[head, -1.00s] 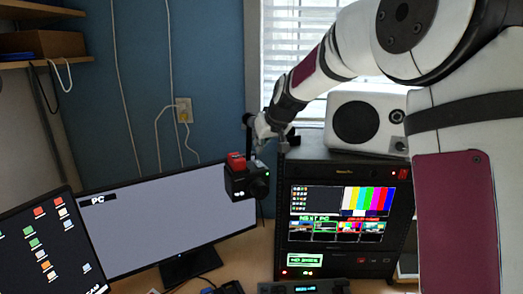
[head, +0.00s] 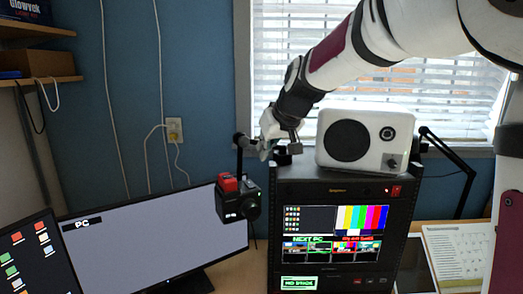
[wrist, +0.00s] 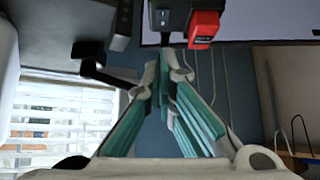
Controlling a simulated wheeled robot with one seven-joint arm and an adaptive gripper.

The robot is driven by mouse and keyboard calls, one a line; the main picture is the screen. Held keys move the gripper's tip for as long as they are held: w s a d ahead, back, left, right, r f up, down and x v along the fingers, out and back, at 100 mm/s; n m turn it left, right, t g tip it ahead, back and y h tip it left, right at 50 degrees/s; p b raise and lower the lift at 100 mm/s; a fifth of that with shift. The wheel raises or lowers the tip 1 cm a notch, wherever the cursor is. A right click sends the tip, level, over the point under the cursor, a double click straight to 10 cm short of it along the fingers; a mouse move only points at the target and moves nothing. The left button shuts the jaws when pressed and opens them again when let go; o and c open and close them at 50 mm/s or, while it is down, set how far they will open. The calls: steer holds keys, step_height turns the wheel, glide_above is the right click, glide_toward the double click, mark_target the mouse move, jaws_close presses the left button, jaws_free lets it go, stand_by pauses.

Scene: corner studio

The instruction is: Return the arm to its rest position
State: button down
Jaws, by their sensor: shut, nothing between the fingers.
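My arm (head: 355,50) reaches in from the upper right of the head view, bent at the elbow, with its wrist lowest. My gripper (head: 266,152) hangs at the arm's end, beside the top left corner of the black equipment rack. In the wrist view, my gripper (wrist: 166,72) shows its teal-padded fingers drawn together at the tips, with nothing between them. A black camera with a red block on top (wrist: 205,28) shows just beyond the fingertips. In the head view this camera (head: 238,202) hangs below and left of the gripper. Contact cannot be told.
The rack (head: 335,185) carries lit screens, with a white speaker (head: 365,145) on top. A wide monitor (head: 140,240) stands left. A window (head: 420,95) with blinds is behind. A wooden shelf (head: 40,80) is at upper left. A dark desk-lamp arm (head: 462,165) stands right.

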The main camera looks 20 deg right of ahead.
steer(key=s+f+m+g, duration=0.1)
steer(key=s+f, duration=0.2)
steer(key=s, duration=1.4)
steer(key=s+a+f+m+g+h, duration=0.1)
steer(key=s+f, duration=0.2)
steer(key=s, duration=1.4)
steer(key=shift+s+f+g, duration=0.4)
steer(key=shift+a, duration=0.1)
